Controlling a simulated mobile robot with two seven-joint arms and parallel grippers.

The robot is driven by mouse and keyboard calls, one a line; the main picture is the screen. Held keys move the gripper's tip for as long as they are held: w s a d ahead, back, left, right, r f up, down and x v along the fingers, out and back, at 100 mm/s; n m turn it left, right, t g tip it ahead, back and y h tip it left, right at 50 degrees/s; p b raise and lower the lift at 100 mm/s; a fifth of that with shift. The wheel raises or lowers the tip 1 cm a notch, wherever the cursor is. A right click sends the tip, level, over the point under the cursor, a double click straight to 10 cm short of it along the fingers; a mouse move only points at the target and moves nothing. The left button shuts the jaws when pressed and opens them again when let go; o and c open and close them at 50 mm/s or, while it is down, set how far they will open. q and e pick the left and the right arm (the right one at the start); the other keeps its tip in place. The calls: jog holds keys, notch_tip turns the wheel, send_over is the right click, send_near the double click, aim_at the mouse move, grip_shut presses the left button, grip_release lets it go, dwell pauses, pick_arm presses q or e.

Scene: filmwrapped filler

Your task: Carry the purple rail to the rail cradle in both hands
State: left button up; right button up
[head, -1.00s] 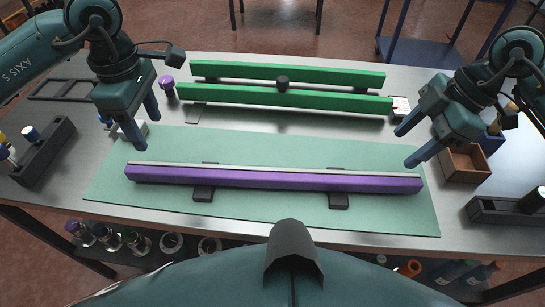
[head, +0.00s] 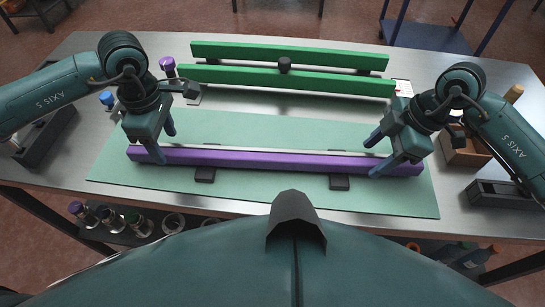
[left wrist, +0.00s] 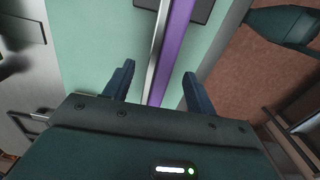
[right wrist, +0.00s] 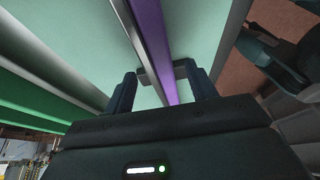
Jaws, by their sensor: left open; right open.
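The long purple rail (head: 270,159), with a pale strip along its far edge, lies across dark supports (head: 205,174) on a light green mat (head: 270,195). My left gripper (head: 164,146) is open over its left end. My right gripper (head: 376,154) is open over its right part. In the left wrist view the rail (left wrist: 175,45) runs between the open fingers; in the right wrist view the rail (right wrist: 150,35) also runs between them. Contact cannot be told. Two parallel green beams (head: 290,79) at the back look like the rail cradle.
A dark knob (head: 284,65) stands between the green beams. A purple-topped post (head: 168,65) stands at their left end. A wooden box (head: 465,155) and a dark tray (head: 500,196) are on the right. The mat between my grippers is otherwise clear.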

aim_at(168, 148)
pick_arm(q)
jog(key=shift+f, duration=1.6)
pick_arm(e)
jog(key=shift+x, duration=1.65)
pick_arm(q)
jog(key=shift+c, duration=0.4)
pick_arm(e)
jog(key=shift+c, duration=0.4)
pick_arm(q)
grip_shut()
pick_arm(e)
jog(key=shift+r, duration=0.1)
grip_shut()
pick_arm(q)
jog(key=shift+r, duration=0.1)
pick_arm(e)
jog(key=shift+r, duration=0.1)
